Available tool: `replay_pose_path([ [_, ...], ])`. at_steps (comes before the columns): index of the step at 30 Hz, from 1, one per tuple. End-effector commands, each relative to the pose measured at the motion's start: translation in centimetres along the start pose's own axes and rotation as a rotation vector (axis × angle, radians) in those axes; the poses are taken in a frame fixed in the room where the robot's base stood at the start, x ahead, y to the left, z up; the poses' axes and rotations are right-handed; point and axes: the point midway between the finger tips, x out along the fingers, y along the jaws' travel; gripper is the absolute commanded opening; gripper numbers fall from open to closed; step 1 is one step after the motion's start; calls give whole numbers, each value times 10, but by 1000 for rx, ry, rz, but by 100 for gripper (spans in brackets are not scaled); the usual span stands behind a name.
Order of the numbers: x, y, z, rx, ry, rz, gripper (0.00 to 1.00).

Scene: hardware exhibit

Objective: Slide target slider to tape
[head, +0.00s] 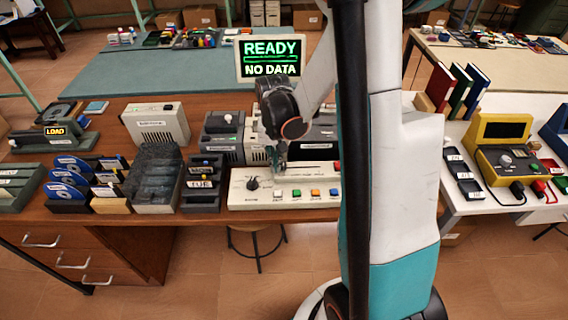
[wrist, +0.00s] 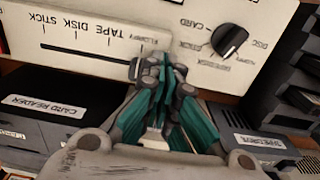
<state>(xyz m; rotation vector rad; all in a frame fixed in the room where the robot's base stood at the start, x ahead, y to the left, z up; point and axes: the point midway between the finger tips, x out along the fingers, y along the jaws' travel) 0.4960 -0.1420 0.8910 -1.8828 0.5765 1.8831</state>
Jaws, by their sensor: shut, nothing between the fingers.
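The pale control panel (head: 305,200) stands at the front of the wooden desk, with a dial and coloured buttons. In the wrist view the panel (wrist: 75,62) appears upside down, with a dark slider slot (wrist: 90,48) under printed words including TAPE (wrist: 124,33), DISK and STICK. My gripper (wrist: 152,65) is shut and empty, its fingertips at the picture-right part of the slot, to the right of TAPE. It also shows over the panel in the head view (head: 279,168). The slider's handle is not clearly visible; my fingers cover that part of the slot.
A black dial (wrist: 229,41) lies right of my fingertips in the wrist view. A card reader (wrist: 45,108) stands close behind the panel. Black racks (head: 203,185) stand to its left. A screen (head: 270,57) reads READY, NO DATA. My arm hides the panel's right side.

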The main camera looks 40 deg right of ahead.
Motion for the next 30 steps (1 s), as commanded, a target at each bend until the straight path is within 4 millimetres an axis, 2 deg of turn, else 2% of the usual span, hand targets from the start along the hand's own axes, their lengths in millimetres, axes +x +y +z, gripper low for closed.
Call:
replay_pose_path([
  [13,1,1,0,0,0,0,0],
  [30,1,11,0,1,0,0,0],
])
